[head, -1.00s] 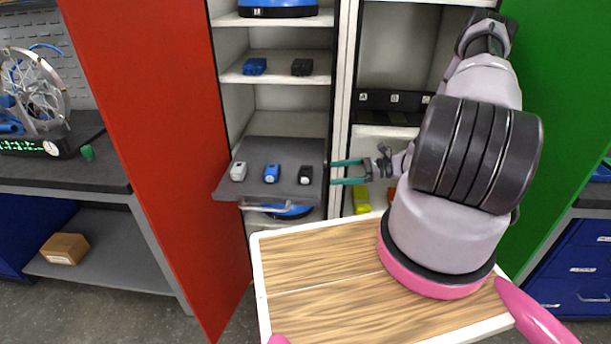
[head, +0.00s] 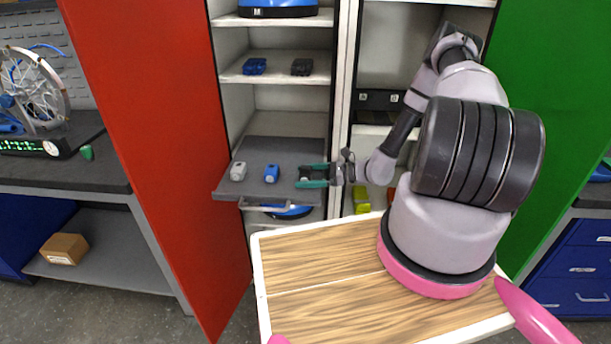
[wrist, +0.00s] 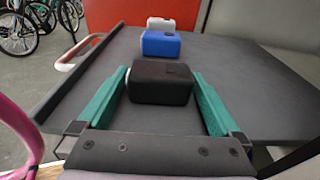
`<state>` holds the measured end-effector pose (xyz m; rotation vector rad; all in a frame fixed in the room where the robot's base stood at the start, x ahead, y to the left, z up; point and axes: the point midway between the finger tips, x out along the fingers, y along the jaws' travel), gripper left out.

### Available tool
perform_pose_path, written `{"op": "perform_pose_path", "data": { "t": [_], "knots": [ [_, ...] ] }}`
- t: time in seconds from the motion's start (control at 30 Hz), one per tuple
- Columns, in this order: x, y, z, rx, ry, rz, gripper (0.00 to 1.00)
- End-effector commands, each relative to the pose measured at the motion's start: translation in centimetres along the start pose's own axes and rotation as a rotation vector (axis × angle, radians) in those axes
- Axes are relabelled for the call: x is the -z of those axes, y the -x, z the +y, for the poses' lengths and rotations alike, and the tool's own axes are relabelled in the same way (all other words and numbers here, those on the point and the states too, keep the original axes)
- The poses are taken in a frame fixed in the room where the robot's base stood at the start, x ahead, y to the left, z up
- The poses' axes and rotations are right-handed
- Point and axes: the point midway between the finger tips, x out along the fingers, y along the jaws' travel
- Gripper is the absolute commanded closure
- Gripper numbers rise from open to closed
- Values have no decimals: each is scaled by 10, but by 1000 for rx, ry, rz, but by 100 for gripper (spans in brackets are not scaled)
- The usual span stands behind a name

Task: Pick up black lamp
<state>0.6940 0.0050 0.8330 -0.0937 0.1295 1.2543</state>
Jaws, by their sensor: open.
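The black lamp (wrist: 161,82) sits on the grey pull-out shelf (wrist: 265,95), between the two teal fingers of my open gripper (wrist: 161,90) in the wrist view. The fingers stand on either side of it with small gaps visible. In the head view my gripper (head: 312,175) reaches in from the right over the right part of the shelf and mostly hides the black lamp. A blue lamp (head: 272,173) and a white lamp (head: 238,171) stand in a row to the left on the same shelf. In the wrist view the blue lamp (wrist: 166,43) is just beyond the black one.
The red cabinet door (head: 145,130) stands open at left, the green door (head: 550,110) at right. A shelf above holds a blue item (head: 254,66) and a black item (head: 302,67). A wooden-topped tray (head: 320,280) lies in front of the cabinet.

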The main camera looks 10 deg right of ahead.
Motion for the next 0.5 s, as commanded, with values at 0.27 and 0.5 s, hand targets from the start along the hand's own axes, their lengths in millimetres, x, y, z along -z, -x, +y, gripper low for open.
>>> {"op": "perform_pose_path", "data": {
  "t": [0.27,0.5],
  "knots": [
    [0,-1,0,1,0,1,19],
    [0,-1,0,1,1,0,77]
  ]
}}
